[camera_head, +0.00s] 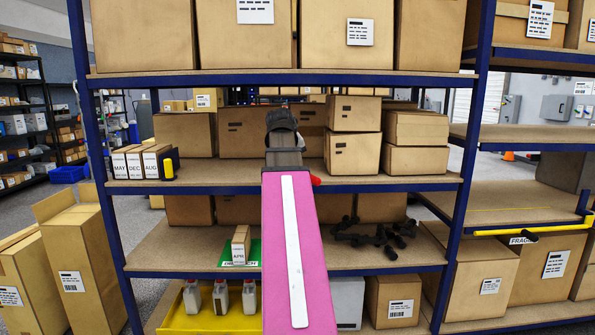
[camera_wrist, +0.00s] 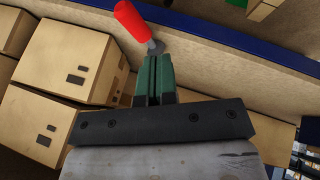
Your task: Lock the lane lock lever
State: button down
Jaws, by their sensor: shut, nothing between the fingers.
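A lever with a red grip (camera_wrist: 133,20) and a short grey metal base (camera_wrist: 156,47) shows at the top of the wrist view, by the shelf board. In the head view its red end (camera_head: 316,181) peeks out right of my arm, at the middle shelf's front edge; the rest is hidden. My gripper (camera_wrist: 154,60) has green fingers pressed together with nothing between them. The fingertips are right at the lever's base in the wrist view; I cannot tell whether they touch it.
Cardboard boxes (camera_head: 354,133) stand behind on the middle shelf (camera_head: 400,183), with month-labelled boxes (camera_head: 141,162) and a yellow-handled black piece (camera_head: 168,168) at left. A blue upright (camera_head: 471,150) stands right. Bare shelf board (camera_wrist: 215,45) lies right of the fingers.

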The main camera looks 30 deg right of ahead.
jog(key=shift+v, duration=1.4)
jog(key=w+a+f+n+y, duration=0.1)
jog(key=w+a+f, duration=0.1)
jog(key=a+f, duration=0.5)
jog(key=w+a+f+y, duration=0.1)
jog(key=w+a+f, duration=0.15)
jog(key=f, duration=0.85)
jog(key=w+a+f+n+y, duration=0.1)
jog(key=w+a+f, duration=0.1)
jog(key=a+f, duration=0.5)
jog(key=s+a+f+g+y, duration=0.1)
jog(key=s+a+f, duration=0.2)
jog(key=a+f, duration=0.3)
jog(key=s+a+f+g+y, duration=0.1)
jog(key=s+a+f, duration=0.2)
jog(key=f, duration=0.9)
jog(key=s+a+f+n+g, duration=0.1)
jog(key=s+a+f, duration=0.2)
jog(key=a+f, duration=0.5)
jog(key=shift+a+f+y, duration=0.4)
jog(key=shift+f, duration=0.15)
